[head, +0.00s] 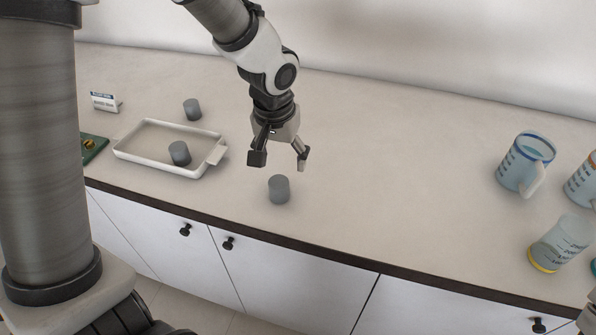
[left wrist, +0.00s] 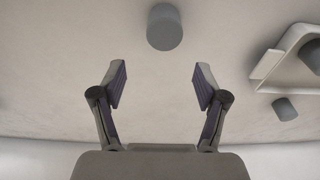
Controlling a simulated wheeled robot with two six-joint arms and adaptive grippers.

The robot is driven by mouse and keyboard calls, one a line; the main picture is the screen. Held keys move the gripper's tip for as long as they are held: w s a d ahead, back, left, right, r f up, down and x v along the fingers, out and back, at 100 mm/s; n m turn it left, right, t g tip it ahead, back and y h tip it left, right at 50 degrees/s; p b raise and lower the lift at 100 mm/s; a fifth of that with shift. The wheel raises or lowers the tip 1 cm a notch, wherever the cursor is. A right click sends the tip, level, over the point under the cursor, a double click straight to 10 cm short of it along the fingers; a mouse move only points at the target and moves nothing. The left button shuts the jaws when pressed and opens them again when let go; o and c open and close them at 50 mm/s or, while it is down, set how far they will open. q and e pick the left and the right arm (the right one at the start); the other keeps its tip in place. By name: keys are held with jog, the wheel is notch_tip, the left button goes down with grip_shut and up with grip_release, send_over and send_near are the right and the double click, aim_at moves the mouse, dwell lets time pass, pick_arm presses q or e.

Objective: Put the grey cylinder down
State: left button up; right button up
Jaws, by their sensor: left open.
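A grey cylinder (head: 279,189) stands upright on the bench near its front edge. It also shows in the left wrist view (left wrist: 164,27), beyond the open fingertips. My left gripper (head: 279,160) is open and empty, just above and behind this cylinder, apart from it. Its two spread fingers show in the left wrist view (left wrist: 161,85). A second grey cylinder (head: 180,153) stands in the white tray (head: 143,169). A third grey cylinder (head: 192,109) stands on the bench behind the tray. My right gripper is not clearly in view.
A small sign (head: 104,102) and a green board (head: 93,148) are at the left. The bench middle is clear.

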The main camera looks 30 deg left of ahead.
aim_at(278, 182)
pick_arm(q)
jog(key=s+f, duration=0.2)
jog(key=s, duration=0.1)
jog(key=shift+f, duration=0.2)
jog(key=f, duration=0.1)
jog(key=w+f, duration=0.1)
jog(key=f, duration=0.1)
jog(key=w+f, duration=0.1)
jog(key=shift+a+f, duration=0.1)
jog(key=shift+f, duration=0.1)
jog(key=shift+s+r, duration=0.25)
jog(key=shift+s, duration=0.1)
jog(key=c, duration=1)
jog(key=shift+w, duration=0.1)
grip_shut()
pick_arm(e)
jog(key=shift+s+r, duration=0.15)
jog(key=shift+s, duration=0.85)
